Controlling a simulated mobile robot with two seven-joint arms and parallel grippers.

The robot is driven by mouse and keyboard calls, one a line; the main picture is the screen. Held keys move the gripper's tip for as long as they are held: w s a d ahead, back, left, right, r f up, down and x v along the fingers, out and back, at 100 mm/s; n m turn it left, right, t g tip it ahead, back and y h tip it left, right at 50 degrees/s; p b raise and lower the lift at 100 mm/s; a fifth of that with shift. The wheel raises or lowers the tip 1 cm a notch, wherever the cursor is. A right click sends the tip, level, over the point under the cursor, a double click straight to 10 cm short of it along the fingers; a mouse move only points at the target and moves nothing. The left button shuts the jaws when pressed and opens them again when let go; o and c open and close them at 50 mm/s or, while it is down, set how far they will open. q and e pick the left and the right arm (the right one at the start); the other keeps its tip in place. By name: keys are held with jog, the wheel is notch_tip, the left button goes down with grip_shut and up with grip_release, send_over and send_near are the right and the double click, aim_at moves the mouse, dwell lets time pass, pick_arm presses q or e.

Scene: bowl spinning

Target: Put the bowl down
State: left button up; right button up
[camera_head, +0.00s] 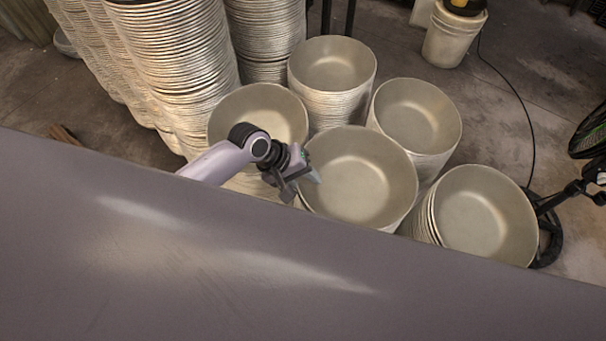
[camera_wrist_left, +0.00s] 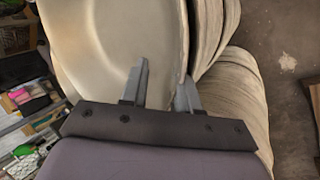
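A large pale metal bowl (camera_head: 362,178) is in the middle of the head view, among stacks of like bowls. It looks about level; whether it rests on a stack beneath is hidden. My left gripper (camera_head: 303,184) is at its left rim. In the left wrist view, the fingers of the left gripper (camera_wrist_left: 162,85) are apart. One finger is over the inside of the bowl (camera_wrist_left: 105,40) and the other is at the outer side of its rim. I see a gap between the fingers, wider than the bowl's wall. My right gripper is not in view.
Bowl stacks stand close by: left (camera_head: 258,112), behind (camera_head: 332,70), back right (camera_head: 415,115) and right (camera_head: 485,212). Tall stacks (camera_head: 170,60) rise at the back left. A white bucket (camera_head: 453,38) and a black fan (camera_head: 590,135) stand farther right. Bare floor (camera_head: 535,75) shows between them.

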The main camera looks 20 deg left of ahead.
pick_arm(q)
jog(key=shift+a+r, duration=0.1)
jog(key=shift+r, duration=0.05)
jog(key=d+p+v, duration=0.1)
jog(key=p+v, duration=0.1)
jog(key=v, duration=1)
jog(key=s+a+f+m+t+y, duration=0.3)
jog(key=s+f+m+t, duration=0.4)
jog(key=s, duration=0.4)
jog(key=shift+s+a+f+m+t+y, duration=0.35)
jog(key=shift+a+f, duration=0.3)
jog(key=shift+f, duration=0.25)
jog(key=shift+s, duration=0.1)
